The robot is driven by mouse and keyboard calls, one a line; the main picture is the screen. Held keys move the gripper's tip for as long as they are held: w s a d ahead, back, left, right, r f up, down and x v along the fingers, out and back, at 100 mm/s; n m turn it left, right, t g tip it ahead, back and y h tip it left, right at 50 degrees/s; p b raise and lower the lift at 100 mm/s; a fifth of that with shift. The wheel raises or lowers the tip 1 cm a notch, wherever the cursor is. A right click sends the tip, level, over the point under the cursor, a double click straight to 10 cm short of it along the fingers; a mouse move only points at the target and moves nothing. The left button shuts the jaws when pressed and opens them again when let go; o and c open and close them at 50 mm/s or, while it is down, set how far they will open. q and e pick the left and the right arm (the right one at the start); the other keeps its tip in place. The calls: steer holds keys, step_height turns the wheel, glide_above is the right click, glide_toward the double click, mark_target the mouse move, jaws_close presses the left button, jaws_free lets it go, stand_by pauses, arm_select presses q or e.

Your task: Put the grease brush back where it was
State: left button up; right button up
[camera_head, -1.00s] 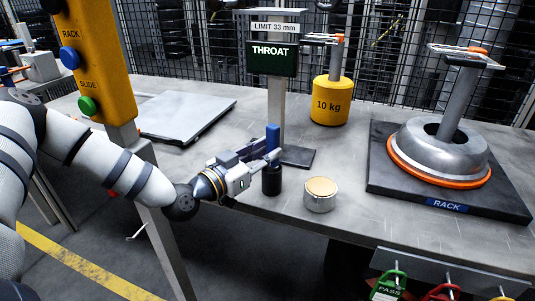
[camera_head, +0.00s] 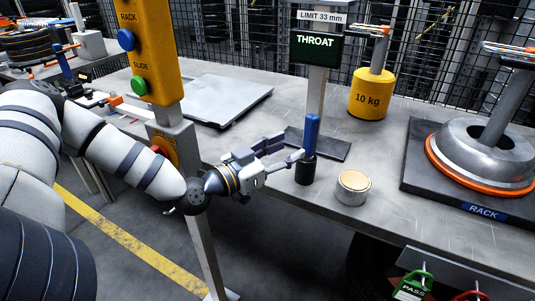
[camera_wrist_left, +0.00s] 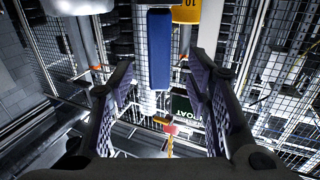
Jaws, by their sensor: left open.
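The grease brush (camera_head: 312,130) stands upright with its blue handle up, its lower end hidden in a small black cup (camera_head: 305,170) near the table's front edge. My left gripper (camera_head: 289,149) is open, just left of the handle at about the height of the cup's rim. One fingertip overlaps the handle's base in the head view; I cannot tell whether it touches. In the left wrist view the blue handle (camera_wrist_left: 159,48) shows ahead, between the lines of the spread fingers (camera_wrist_left: 162,72), with nothing gripped. My right gripper is not in view.
A round tin (camera_head: 353,187) with a tan top stands right of the cup. The THROAT post's dark base (camera_head: 335,147) is behind it. A yellow 10 kg weight (camera_head: 369,95) and the RACK plate (camera_head: 415,180) lie further right. A yellow button post (camera_head: 150,50) stands left.

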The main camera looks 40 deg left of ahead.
arm_select(q)
steer(key=s+a+p, duration=0.1)
steer(key=s, duration=0.5)
steer(key=s+d+f+m+g+h, duration=0.4)
steer(key=s+d+f+m+g, duration=0.15)
steer(key=d+m, duration=0.5)
steer(key=s+d+f+m+g+h, duration=0.45)
steer(key=s+d+m+g, duration=0.25)
steer(key=d+m, duration=0.3)
steer(key=s+a+f+m+g+y, duration=0.15)
steer(key=s+f+m+g, duration=0.3)
steer(key=s+m, duration=0.5)
steer(key=s+a+f+m+g+y, duration=0.1)
steer(key=s+f+m+g+y, duration=0.3)
steer(key=s+m, duration=0.6)
steer(key=a+f+m+y, duration=0.2)
steer(key=a+m+y, duration=0.1)
steer(key=m, duration=1.2)
steer(key=a+f+m+t+y, duration=0.1)
steer(key=a+f+m+y, duration=0.1)
steer(key=m, duration=1.2)
steer(key=shift+a+f+m+y, duration=0.4)
steer(key=shift+a+f, duration=0.2)
steer(key=shift+f, duration=0.05)
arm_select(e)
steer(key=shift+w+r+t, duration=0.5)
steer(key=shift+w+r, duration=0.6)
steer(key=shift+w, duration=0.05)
